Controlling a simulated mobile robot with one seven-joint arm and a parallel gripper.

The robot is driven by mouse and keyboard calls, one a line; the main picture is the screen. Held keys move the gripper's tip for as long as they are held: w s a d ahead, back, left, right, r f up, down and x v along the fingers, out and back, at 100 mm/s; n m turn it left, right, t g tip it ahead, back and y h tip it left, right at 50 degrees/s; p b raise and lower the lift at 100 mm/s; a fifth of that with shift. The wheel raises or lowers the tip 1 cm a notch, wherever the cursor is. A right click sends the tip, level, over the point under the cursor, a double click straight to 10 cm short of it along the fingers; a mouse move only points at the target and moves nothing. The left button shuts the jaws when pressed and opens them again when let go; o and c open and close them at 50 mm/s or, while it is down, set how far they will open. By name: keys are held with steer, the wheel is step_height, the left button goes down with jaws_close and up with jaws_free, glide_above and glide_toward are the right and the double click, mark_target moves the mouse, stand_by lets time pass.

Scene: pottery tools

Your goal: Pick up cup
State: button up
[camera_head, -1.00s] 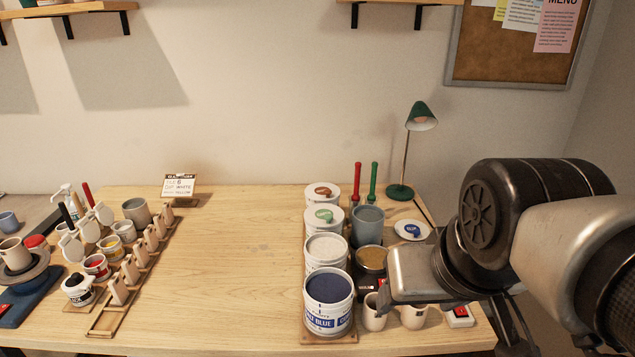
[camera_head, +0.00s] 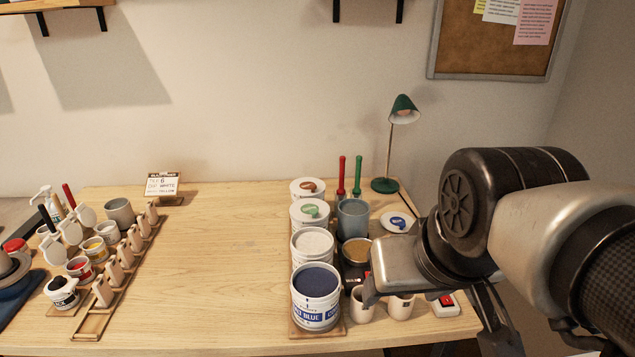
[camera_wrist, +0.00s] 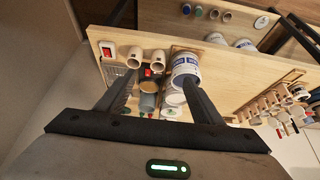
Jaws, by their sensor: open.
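Two small cream cups stand side by side near the front right edge of the table, a left cup (camera_head: 362,306) and a right cup (camera_head: 401,307), partly hidden behind my arm. In the wrist view they show as open-mouthed cups (camera_wrist: 134,59) (camera_wrist: 158,62), beyond my fingertips. A taller grey-blue cup (camera_head: 353,220) stands farther back. A grey cup (camera_head: 119,213) stands at the left. My gripper (camera_wrist: 158,84) is open and empty, apart from the cups. In the head view my arm hides most of it.
Several paint tubs, the nearest blue (camera_head: 316,298), stand left of the cups. A red switch box (camera_head: 445,303) sits right of them. A green lamp (camera_head: 402,110) stands behind. A wooden rack (camera_head: 135,240) with small paint pots is at left. The middle of the table (camera_head: 225,250) is bare.

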steer(key=c, duration=0.4)
steer(key=shift+o, duration=0.2)
steer(key=n+g+b, duration=0.2)
steer(key=n+g, duration=0.1)
steer(key=g, duration=0.2)
glide_above(362, 305)
steer(key=w+d, duration=0.1)
step_height(362, 305, down, 6)
steer(key=shift+g, duration=0.3)
steer(key=shift+w+f+b, duration=0.3)
steer(key=shift+f+b, duration=0.1)
steer(key=shift+f, duration=2.55)
steer(key=shift+w+f+b, duration=0.25)
steer(key=shift+f+b, duration=0.1)
steer(key=shift+f, duration=2.55)
steer(key=shift+w+f+b, duration=0.3)
steer(key=shift+f+b, duration=0.1)
steer(key=shift+f, duration=2.55)
